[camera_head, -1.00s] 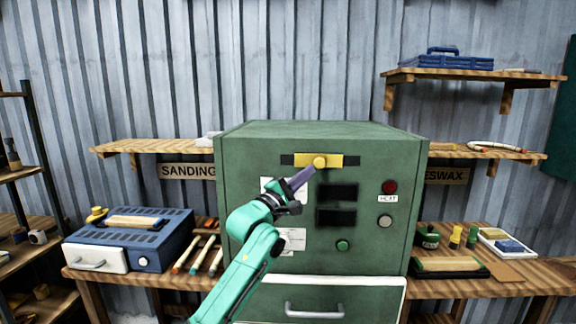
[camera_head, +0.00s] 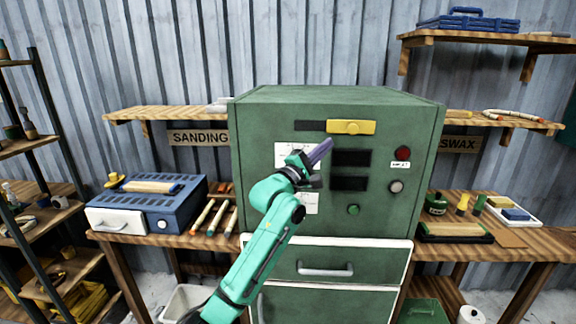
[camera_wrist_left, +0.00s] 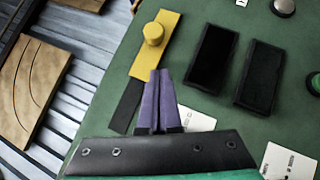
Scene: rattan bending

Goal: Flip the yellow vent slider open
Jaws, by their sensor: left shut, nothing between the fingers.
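The yellow vent slider (camera_head: 352,127), with a round yellow knob, is on the upper front of the green cabinet (camera_head: 270,115). It sits at the right end of its black slot (camera_head: 310,126), and the dark strip shows only on its left. In the left wrist view the slider (camera_wrist_left: 168,30) and its knob are just beyond my fingertips. My left gripper (camera_head: 325,147) has purple fingers pressed together, empty, below and left of the knob. A gap shows between the fingertips (camera_wrist_left: 160,73) and the knob. My right gripper is not in view.
Two dark display windows (camera_head: 351,158), a red button (camera_head: 403,153) and a green button (camera_head: 353,209) are on the cabinet front. A blue box (camera_head: 160,205) stands on the left bench. Shelves flank the cabinet. The space before the cabinet front is clear apart from my arm.

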